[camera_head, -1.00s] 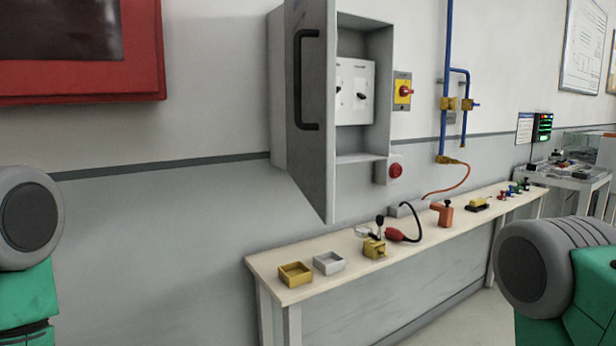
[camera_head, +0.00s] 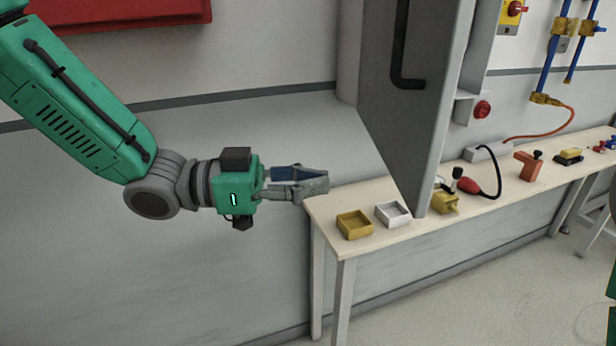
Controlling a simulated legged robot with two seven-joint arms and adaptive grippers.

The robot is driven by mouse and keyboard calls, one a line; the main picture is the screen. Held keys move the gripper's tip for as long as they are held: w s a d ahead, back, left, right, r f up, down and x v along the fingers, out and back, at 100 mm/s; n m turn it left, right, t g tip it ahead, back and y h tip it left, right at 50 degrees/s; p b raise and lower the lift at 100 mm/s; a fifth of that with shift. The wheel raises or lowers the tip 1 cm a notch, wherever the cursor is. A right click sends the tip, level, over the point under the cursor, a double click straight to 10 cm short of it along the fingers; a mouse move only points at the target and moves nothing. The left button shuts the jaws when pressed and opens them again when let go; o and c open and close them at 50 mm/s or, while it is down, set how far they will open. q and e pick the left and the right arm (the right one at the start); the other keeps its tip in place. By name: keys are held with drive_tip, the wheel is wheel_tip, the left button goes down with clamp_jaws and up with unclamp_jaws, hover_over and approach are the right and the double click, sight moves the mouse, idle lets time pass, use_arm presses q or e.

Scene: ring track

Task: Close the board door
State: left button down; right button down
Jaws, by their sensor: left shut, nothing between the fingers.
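The board door (camera_head: 413,110) is a grey panel standing open, swung out from the wall box (camera_head: 483,45). Its black handle (camera_head: 402,50) is on the face toward the left, cut off by the top edge of the view. The door's lower corner hangs in front of the bench. My left gripper (camera_head: 328,183) is shut and empty. It is to the left of the door and below the handle, apart from the door, near the bench's left end. My right gripper is not in view.
A wooden bench (camera_head: 390,236) runs along the wall. It bears a yellow tray (camera_head: 354,224), a white tray (camera_head: 393,214) and several tools. A red button (camera_head: 482,109) and blue pipes (camera_head: 549,62) are on the wall. Floor in front of the bench is clear.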

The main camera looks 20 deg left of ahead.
sight(398, 181)
use_arm(q)
drive_tip(key=x, duration=0.9)
drive_tip(key=shift+w+d+f, duration=0.15)
drive_tip(key=shift+w+d, duration=0.1)
